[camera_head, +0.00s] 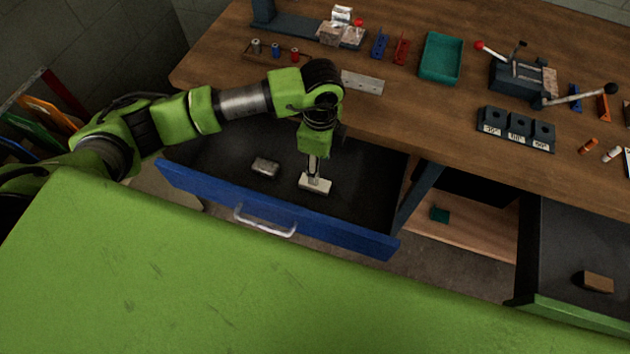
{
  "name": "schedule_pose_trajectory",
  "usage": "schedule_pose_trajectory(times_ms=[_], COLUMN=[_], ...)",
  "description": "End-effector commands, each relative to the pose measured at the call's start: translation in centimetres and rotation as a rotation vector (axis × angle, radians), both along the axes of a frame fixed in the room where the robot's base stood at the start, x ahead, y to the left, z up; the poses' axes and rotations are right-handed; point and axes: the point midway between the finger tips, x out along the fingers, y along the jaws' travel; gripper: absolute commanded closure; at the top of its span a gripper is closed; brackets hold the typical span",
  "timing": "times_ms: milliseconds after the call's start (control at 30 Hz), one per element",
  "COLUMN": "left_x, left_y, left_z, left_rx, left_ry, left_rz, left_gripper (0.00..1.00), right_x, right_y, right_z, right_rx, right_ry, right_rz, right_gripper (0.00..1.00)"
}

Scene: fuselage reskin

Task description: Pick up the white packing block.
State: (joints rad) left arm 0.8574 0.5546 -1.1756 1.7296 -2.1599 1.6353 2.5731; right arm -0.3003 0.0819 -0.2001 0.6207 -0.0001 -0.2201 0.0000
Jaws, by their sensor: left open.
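The white packing block (313,186) lies flat on the dark floor of an open blue drawer (190,187). My left gripper (315,174) points down into the drawer, with its fingertips right above or at the middle of the block. The gripper is open. Whether its fingers touch the block is too small to tell. My right gripper does not show.
A grey metal block (265,167) lies left of the white block in the drawer. The drawer's handle (265,222) faces me. Above is a wooden bench (400,120) with a green tray (441,58) and a vise-like fixture (518,82). Another open drawer (580,240) holds a brown block (598,282).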

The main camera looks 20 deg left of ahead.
Motion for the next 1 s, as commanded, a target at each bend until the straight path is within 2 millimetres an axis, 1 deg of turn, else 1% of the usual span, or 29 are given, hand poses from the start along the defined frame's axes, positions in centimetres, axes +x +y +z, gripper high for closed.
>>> schedule_pose_trajectory(times_ms=[33,100,267,333,467,500,600,700,900,967,1000], left_x=[0.0,0.0,-0.1,-0.3,-0.7,-0.6,-0.6,-0.6,-0.5,-0.5,-0.5], left_y=[0.0,0.0,0.1,0.4,1.0,0.9,0.9,0.9,0.9,0.9,0.9], left_z=[-0.7,-1.5,-2.4,-3.1,-5.0,-5.7,-6.8,-7.3,-7.3,-7.3,-7.3], left_rx=[0.0,-0.002,-0.002,0.0,0.0,-0.002,-0.002,-0.003,-0.004,-0.004,-0.003], left_ry=[0.002,0.001,0.0,0.002,0.003,0.002,0.002,0.0,-0.001,-0.001,-0.001], left_rz=[0.0,0.0,-0.001,0.0,-0.001,-0.001,-0.001,-0.002,-0.002,-0.002,-0.002], left_gripper=[0.56,0.56,0.56,0.56,0.56,0.56,0.56,0.56,0.56,0.71,0.82], right_x=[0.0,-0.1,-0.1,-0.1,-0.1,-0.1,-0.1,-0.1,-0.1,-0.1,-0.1], right_y=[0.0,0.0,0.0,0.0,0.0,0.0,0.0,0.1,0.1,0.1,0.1], right_z=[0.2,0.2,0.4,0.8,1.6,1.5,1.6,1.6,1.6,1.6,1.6], right_rx=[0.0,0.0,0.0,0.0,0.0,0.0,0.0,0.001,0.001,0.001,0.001], right_ry=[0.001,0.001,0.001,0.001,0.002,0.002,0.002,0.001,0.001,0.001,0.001], right_rz=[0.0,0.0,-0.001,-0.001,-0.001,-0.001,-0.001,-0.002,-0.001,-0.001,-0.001], right_gripper=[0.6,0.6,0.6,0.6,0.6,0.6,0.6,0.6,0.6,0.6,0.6])
